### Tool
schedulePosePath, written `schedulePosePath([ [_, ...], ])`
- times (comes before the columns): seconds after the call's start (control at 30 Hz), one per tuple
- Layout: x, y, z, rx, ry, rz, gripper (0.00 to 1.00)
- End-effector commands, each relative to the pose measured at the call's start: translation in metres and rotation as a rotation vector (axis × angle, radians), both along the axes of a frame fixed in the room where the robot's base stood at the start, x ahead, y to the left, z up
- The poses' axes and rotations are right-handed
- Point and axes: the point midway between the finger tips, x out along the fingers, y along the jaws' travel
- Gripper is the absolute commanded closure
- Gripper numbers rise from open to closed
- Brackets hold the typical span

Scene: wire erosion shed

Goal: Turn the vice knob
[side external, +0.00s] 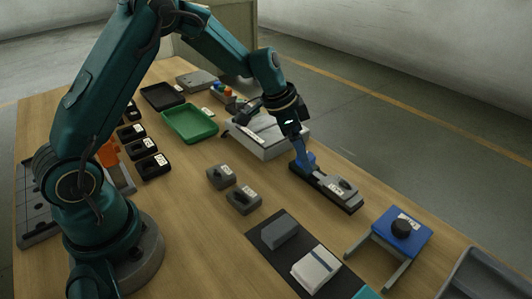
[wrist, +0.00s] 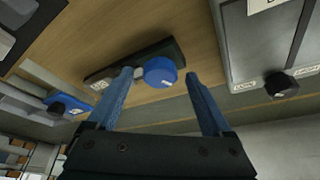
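The vice (side external: 325,188) is a low, dark-based block with a grey top and a white label, on the wooden table. In the wrist view it shows as a dark bar (wrist: 111,75) with a round blue knob (wrist: 160,71) at one end. My gripper (wrist: 158,75) is open, with one blue finger on each side of the knob in that view. Gaps show between the fingers and the knob, and I see no grip on it. In the side view my gripper (side external: 300,160) points down at the knob end of the vice; the blue fingers and knob overlap there.
A grey box (side external: 268,142) stands close behind the gripper; the wrist view shows a black knob (wrist: 280,84) on it. A blue stand with a black knob (side external: 402,229) is at right. Two small grey blocks (side external: 243,199) lie left of the vice. A green tray (side external: 190,122) lies farther back.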

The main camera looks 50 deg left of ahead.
Motion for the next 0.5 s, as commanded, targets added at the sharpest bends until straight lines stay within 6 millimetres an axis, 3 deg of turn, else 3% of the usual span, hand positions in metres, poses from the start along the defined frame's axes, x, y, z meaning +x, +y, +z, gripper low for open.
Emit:
schedulePosePath([
  [0.27, 0.000, 0.001, 0.005, -0.001, -0.004, 0.002, 0.16],
  [0.5, -0.010, 0.008, 0.034, 0.000, -0.006, 0.002, 0.16],
])
